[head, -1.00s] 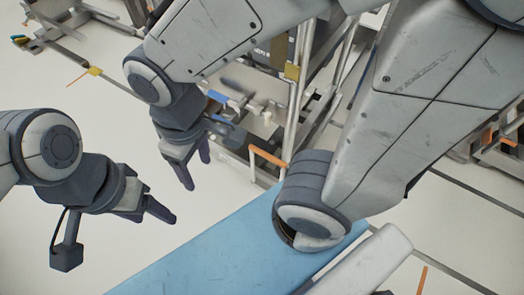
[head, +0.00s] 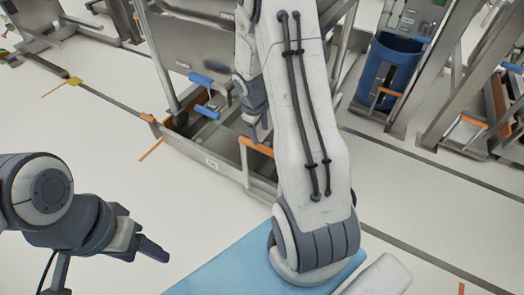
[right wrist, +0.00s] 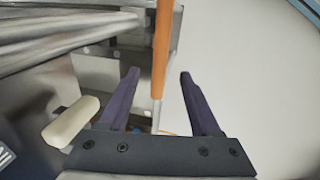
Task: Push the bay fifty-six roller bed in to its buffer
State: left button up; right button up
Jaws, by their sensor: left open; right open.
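A low metal roller bed frame (head: 215,158) stands on the floor in the head view, with an orange handle bar (head: 257,147) at its near end. I cannot read a bay number on it. My right gripper (head: 260,128) is just above that handle, partly hidden by my own arm. In the right wrist view it (right wrist: 158,80) is open, and the orange bar (right wrist: 161,45) shows between its fingers; contact cannot be made out. My left gripper (head: 155,252) is open and empty over bare floor at the lower left.
A steel panel (head: 190,45) and blue levers (head: 205,95) stand behind the frame. A blue bin (head: 390,68) sits in the neighbouring bay at right. A blue flat surface (head: 225,268) lies at the bottom.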

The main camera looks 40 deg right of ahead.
aim_at(262, 147)
jog(key=f+b, duration=0.1)
jog(key=f, duration=0.2)
jog(key=d+f+b, duration=0.1)
jog(key=f, duration=0.2)
jog(key=f+b, duration=0.2)
jog(key=f, duration=0.1)
jog(key=shift+w+d, duration=0.25)
jog(key=shift+w, duration=0.1)
grip_shut()
dwell(0.9)
